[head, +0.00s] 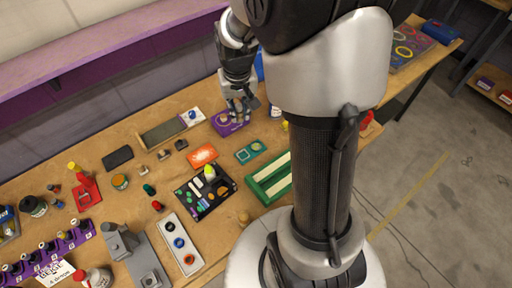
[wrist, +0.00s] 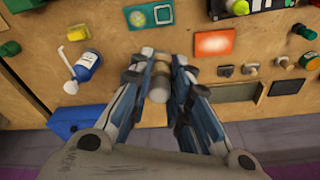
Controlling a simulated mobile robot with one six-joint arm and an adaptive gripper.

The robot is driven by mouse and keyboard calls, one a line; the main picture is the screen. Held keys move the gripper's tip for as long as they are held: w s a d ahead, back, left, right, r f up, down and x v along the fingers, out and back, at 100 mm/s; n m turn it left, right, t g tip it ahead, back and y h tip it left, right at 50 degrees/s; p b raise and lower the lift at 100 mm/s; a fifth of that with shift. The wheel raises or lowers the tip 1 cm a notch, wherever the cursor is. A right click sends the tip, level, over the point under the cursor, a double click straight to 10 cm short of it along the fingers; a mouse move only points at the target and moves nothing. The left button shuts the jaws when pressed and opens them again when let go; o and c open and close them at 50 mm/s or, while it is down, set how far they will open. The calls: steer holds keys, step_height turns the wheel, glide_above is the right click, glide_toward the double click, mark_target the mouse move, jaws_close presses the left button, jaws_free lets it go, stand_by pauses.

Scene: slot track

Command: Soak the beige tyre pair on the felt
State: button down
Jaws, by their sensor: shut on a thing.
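My gripper (wrist: 170,88) is shut on a small pale grey-beige cylinder (wrist: 156,87); what it is exactly I cannot tell. In the head view my gripper (head: 239,112) is over the purple box (head: 223,128) at the back of the bench. Two small beige pieces, likely the tyre pair, stand apart on the wood (head: 143,169), left of the box; they also show in the wrist view (wrist: 226,71). The long tray with a dark felt strip (head: 163,133) lies behind them; its strip shows right of my fingers in the wrist view (wrist: 236,92).
A black pad (head: 118,157) lies left of the tray. An orange card (head: 202,155), a green tray (head: 270,178) and a black parts tray (head: 206,192) lie in front. A white-capped blue bottle (wrist: 87,68) stands left of my fingers in the wrist view.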

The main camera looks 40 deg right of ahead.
step_height(320, 180, down, 20)
steer(key=b, duration=0.5)
steer(key=shift+b, duration=0.4)
steer(key=shift+f, duration=0.1)
steer(key=c, duration=1.5)
jaws_free()
